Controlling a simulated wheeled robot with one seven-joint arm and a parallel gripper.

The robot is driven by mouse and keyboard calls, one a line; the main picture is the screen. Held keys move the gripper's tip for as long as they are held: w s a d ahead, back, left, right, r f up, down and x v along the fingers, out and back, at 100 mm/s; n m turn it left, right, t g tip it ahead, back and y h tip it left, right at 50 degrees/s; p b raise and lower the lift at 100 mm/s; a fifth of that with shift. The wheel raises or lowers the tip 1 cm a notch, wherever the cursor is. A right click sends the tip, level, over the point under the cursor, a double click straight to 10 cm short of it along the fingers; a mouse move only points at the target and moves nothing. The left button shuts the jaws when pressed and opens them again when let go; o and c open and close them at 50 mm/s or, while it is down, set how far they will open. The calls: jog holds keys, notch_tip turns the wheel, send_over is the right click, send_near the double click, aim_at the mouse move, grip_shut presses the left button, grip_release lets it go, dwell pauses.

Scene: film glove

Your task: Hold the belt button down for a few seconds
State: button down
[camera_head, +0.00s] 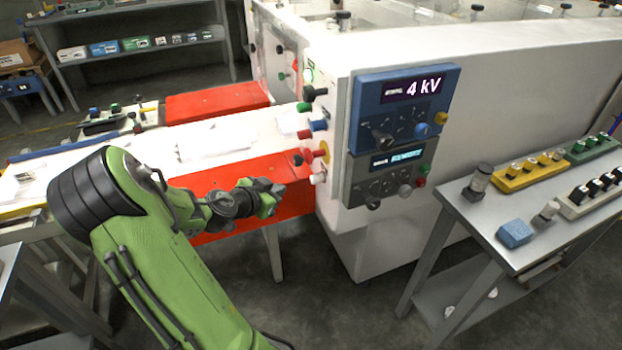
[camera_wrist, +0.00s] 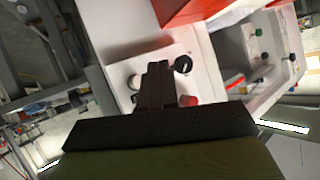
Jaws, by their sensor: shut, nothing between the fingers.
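The white machine (camera_head: 345,195) carries a column of coloured buttons and knobs on its narrow left face. Low on it are a red button on a yellow base (camera_head: 320,153) and a white button (camera_head: 317,179); a blue one (camera_head: 318,126) sits higher. I cannot read which is the belt button. My gripper (camera_head: 276,193) is shut and empty, to the left of the white button and apart from it in the head view. In the wrist view the shut fingers (camera_wrist: 158,72) point at the panel, between a white knob (camera_wrist: 134,82) and a black knob (camera_wrist: 183,64); contact is unclear.
A blue display panel (camera_head: 405,105) with protruding knobs is on the machine's front. A red-sided conveyor (camera_head: 215,104) runs left behind my arm. A grey table (camera_head: 500,225) with button boxes stands at the right. Open floor lies in front of the machine.

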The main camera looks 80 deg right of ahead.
aim_at(318, 178)
jog(key=shift+s+d, duration=0.45)
jog(key=shift+s, duration=0.3)
jog(key=shift+s+d, duration=0.45)
jog(key=shift+s, duration=0.3)
jog(key=shift+s+d, duration=0.45)
jog(key=shift+s, duration=0.3)
jog(key=shift+s+b, duration=0.1)
jog(key=shift+b, duration=0.2)
jog(key=shift+s+d, duration=0.2)
jog(key=shift+s, duration=0.05)
jog(key=shift+s+d+b, duration=0.2)
jog(key=shift+s+b, duration=0.2)
dwell(1.6)
jog(key=shift+w, duration=0.1)
dwell(2.2)
jog(key=shift+w+a+b, duration=0.4)
jog(key=shift+w+a, duration=0.05)
jog(key=shift+w, duration=0.2)
jog(key=shift+w, duration=0.1)
